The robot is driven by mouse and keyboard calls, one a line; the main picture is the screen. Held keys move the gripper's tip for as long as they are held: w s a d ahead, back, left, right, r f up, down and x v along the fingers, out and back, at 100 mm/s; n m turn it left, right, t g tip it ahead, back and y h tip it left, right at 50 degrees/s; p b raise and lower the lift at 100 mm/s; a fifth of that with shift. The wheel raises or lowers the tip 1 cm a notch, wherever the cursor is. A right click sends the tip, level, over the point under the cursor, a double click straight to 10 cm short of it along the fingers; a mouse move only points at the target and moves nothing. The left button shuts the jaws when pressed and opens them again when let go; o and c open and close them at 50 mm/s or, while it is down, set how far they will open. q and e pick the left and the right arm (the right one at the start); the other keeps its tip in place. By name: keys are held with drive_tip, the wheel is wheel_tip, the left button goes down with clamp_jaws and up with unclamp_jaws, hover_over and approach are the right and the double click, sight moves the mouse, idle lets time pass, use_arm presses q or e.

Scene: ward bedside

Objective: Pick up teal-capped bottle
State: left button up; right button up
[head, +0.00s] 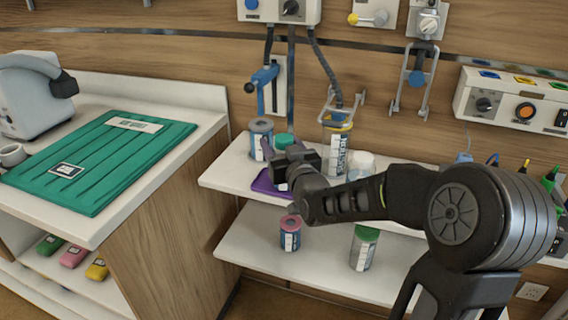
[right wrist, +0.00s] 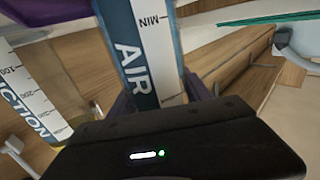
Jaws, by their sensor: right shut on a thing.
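The teal-capped bottle (head: 284,141) stands at the upper shelf, its teal cap showing above my right gripper (head: 276,156) in the head view. The gripper hides most of its body there. In the right wrist view, a blue bottle with a white scale label reading AIR and MIN (right wrist: 145,50) sits between the purple fingers. My right gripper is shut on this bottle. Whether its base touches the shelf is hidden. My left gripper is not in view.
A blue-grey canister (head: 261,133) stands close left of the bottle. A purple tray (head: 265,186) lies below. A pink-topped bottle (head: 290,232) and green-capped bottle (head: 364,247) occupy the lower shelf.

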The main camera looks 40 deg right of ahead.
drive_tip(key=c, duration=0.7)
drive_tip(key=shift+r, duration=0.15)
wheel_tip(320, 180, up, 10)
drive_tip(key=shift+p, duration=0.45)
